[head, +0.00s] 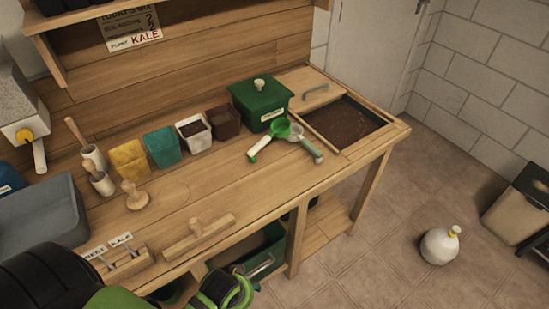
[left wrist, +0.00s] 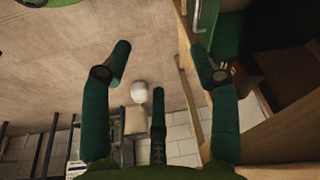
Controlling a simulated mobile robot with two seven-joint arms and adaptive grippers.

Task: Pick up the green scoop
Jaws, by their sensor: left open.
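The green scoop (head: 281,128) lies on the wooden bench in front of the green lidded box, its pale handle pointing toward the front left. A grey scoop (head: 305,144) lies right beside it; I cannot tell whether they touch. My left arm comes in at the bottom of the head view, low and well apart from the scoops. In the left wrist view my left gripper (left wrist: 161,62) has its dark fingers spread with nothing between them, over the floor beside the bench. The green scoop cannot be made out there. My right gripper is not in view.
The green box (head: 258,106) stands behind the scoops, and a soil bin (head: 348,122) is to their right. Several pots, dibbers, a wooden tamper (head: 134,196) and a grey tray (head: 38,215) line the left. Bench in front of the scoops is clear. A white jug (head: 439,246) stands on the floor.

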